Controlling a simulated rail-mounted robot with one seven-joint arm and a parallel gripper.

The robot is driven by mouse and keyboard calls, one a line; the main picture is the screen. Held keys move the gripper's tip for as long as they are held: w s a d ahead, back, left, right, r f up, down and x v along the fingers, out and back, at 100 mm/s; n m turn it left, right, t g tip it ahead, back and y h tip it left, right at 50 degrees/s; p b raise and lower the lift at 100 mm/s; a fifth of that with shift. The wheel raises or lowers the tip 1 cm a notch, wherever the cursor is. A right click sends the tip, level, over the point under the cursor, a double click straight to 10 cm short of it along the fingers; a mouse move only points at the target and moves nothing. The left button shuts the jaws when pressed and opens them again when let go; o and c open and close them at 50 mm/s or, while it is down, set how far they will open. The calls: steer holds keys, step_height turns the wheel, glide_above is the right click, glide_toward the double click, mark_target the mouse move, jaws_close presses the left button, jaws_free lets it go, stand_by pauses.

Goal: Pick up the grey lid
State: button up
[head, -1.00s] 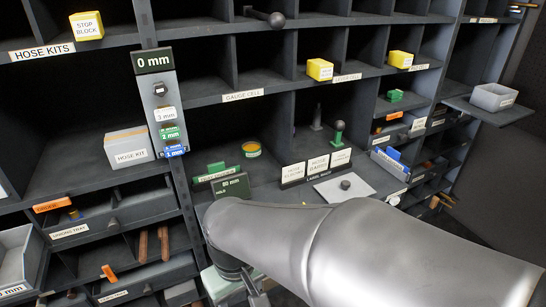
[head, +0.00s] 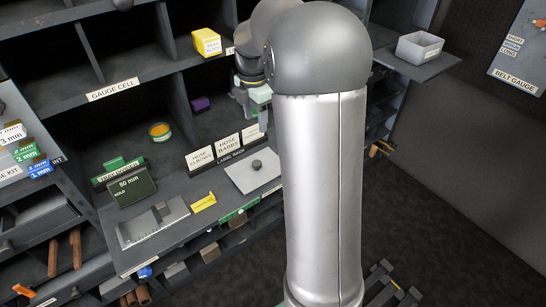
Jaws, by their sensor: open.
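The grey lid (head: 246,180) is a flat, light grey square plate with a dark round knob on top. My arm hides the part of the bay to the right of the gripper.
A grey metal fixture (head: 152,224) and a yellow piece (head: 204,202) lie left of the lid. A purple block (head: 200,104) is deeper in the bay. An open grey bin (head: 419,48) is on the right shelf.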

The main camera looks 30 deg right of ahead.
glide_above(257, 163)
steer(key=f, duration=0.5)
steer(key=f+p, duration=0.1)
steer(key=f, duration=0.5)
steer(key=shift+s+a, duration=0.2)
steer(key=shift+w+d+f+p, duration=0.15)
steer(key=shift+f+p, duration=0.15)
steer(key=shift+f, duration=1.25)
steer(key=shift+w+d+f+p, duration=0.15)
steer(key=shift+f+p, duration=0.15)
steer(key=shift+f, duration=1.2)
steer(key=shift+a, duration=0.1)
jaws_close()
steer(key=shift+r, duration=0.1)
